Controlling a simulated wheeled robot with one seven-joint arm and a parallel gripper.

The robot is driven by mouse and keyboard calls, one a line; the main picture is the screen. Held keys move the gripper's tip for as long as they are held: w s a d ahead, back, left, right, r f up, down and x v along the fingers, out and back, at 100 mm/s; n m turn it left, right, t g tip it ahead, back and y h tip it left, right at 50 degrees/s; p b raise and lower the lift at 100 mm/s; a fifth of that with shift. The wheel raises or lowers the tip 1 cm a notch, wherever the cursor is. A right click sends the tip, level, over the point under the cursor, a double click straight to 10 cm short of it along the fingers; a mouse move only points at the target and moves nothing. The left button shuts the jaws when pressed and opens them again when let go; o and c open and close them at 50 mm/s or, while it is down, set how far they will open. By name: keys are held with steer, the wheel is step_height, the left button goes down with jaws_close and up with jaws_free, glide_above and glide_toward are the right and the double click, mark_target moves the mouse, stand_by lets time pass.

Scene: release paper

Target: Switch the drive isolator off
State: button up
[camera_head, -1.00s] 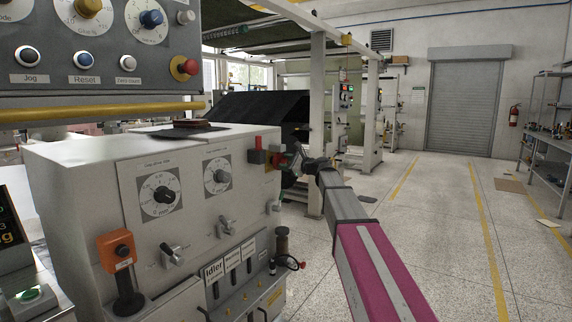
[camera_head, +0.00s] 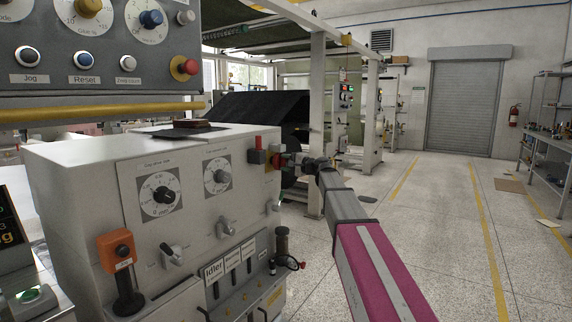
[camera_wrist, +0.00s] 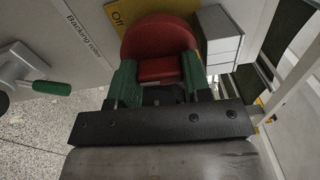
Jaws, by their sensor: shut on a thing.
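The drive isolator's red rotary handle (camera_wrist: 158,35) shows large in the wrist view, in front of a yellow plate (camera_wrist: 122,14) that reads "Off". My gripper (camera_wrist: 159,76) has its green fingers on either side of the handle's red grip bar and is shut on it. The plate's other markings are hidden, so I cannot tell the handle's position against them. In the head view my gripper (camera_head: 282,160) reaches the right side of the grey machine cabinet, at the yellow plate (camera_head: 269,158); the handle is small there and mostly hidden.
A grey box (camera_wrist: 222,37) stands close beside the handle. A green-tipped lever (camera_wrist: 48,87) by a "Backing roller" label is left of my gripper. The cabinet (camera_head: 90,160) carries dials and levers; a control panel (camera_head: 60,60) hangs above. Open floor (camera_head: 430,210) lies right.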

steer(key=shift+s+n, duration=0.1)
steer(key=shift+n, duration=0.4)
steer(key=o, duration=0.9)
